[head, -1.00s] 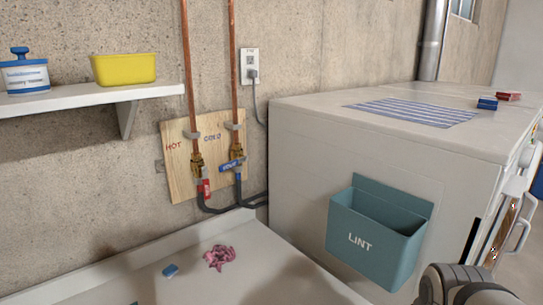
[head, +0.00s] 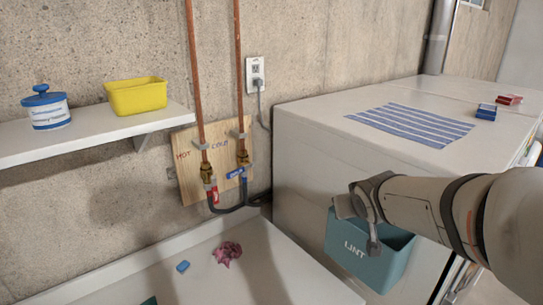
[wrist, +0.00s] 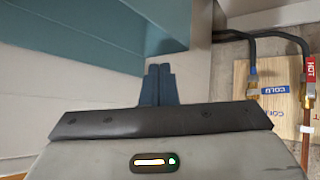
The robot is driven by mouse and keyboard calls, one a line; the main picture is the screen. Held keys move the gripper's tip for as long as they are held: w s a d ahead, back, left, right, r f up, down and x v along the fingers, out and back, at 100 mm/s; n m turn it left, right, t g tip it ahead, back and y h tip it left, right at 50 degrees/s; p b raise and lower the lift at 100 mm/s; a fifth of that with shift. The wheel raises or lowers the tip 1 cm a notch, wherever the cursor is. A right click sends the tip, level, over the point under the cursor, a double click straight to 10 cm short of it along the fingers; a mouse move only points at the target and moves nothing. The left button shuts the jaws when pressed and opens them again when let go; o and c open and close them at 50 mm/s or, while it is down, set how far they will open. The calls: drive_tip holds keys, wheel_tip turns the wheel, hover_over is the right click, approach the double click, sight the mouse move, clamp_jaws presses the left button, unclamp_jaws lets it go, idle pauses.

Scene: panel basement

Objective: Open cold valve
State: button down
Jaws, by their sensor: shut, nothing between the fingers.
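The cold valve is on the right copper pipe, low on the wooden board (head: 188,187). Its blue handle (head: 236,172) lies crosswise to the pipe. The handle also shows upside down in the wrist view (wrist: 273,90), right of my gripper. The red hot valve handle (head: 213,194) beside it runs along its pipe. My gripper (wrist: 158,85) is shut and empty, its two dark fingers together. In the head view my arm reaches in from the right, with its end in front of the lint bin, to the right of the valve and apart from it.
The teal lint bin (head: 345,252) on the white machine's side (head: 305,170) is partly hidden by my arm. Dark hoses (head: 255,200) run from the valves behind the machine. A sink (head: 260,285) lies below. A shelf (head: 90,135) holds a yellow tub (head: 137,97).

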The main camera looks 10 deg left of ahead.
drive_tip(key=w+a+r+n+t+y, duration=0.1)
drive_tip(key=w+a+n+y, duration=0.15)
drive_tip(key=a, duration=0.35)
drive_tip(key=w+a+r+n+t+y, duration=0.1)
drive_tip(key=w+a+r, duration=0.1)
drive_tip(key=w+a, duration=0.25)
drive_tip(key=n+g+y+p, duration=0.2)
drive_tip(key=n+y+p, duration=0.2)
drive_tip(key=y, duration=0.3)
hover_over(241, 171)
drive_tip(key=s, duration=0.4)
drive_tip(key=shift+w+f, duration=0.2)
drive_tip(key=shift+f, duration=0.9)
drive_tip(key=shift+w+f, duration=0.15)
drive_tip(key=shift+f, duration=0.9)
